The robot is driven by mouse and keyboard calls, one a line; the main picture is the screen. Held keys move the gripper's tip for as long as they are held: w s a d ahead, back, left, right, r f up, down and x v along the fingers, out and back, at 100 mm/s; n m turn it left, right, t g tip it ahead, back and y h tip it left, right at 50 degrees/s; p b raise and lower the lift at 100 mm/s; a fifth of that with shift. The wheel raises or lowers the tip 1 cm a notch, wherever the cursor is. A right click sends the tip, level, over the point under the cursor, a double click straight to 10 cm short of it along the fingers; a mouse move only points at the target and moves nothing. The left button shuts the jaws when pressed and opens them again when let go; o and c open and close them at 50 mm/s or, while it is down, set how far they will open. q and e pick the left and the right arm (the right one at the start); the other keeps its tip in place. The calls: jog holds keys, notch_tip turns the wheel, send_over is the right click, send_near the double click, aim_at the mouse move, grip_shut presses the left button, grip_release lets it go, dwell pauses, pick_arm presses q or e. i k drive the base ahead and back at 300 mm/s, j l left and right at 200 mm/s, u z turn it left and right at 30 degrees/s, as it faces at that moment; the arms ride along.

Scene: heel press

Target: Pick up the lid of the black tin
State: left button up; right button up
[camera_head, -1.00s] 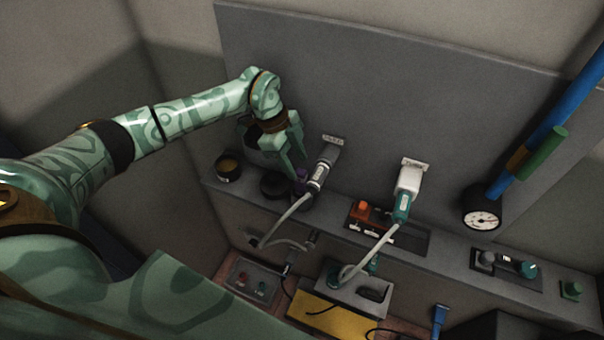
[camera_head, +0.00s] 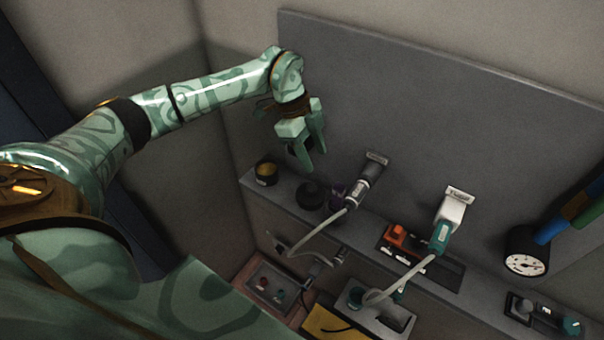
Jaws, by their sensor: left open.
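A small round black tin (camera_head: 265,173) with a brownish top stands at the left end of the grey shelf. A dark round, low piece (camera_head: 309,196) sits on the shelf just right of it; I cannot tell whether this is the tin's lid. My left gripper (camera_head: 313,160) is open and empty, its fingers pointing down above and behind the dark round piece, apart from it in the picture. My right gripper is out of view.
Further right are a white-teal tool (camera_head: 448,215), an orange part (camera_head: 397,235) and a round gauge (camera_head: 526,262). A grey panel (camera_head: 430,120) rises behind the shelf.

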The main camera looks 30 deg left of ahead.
aim_at(311, 195)
jog(key=u, duration=1.05)
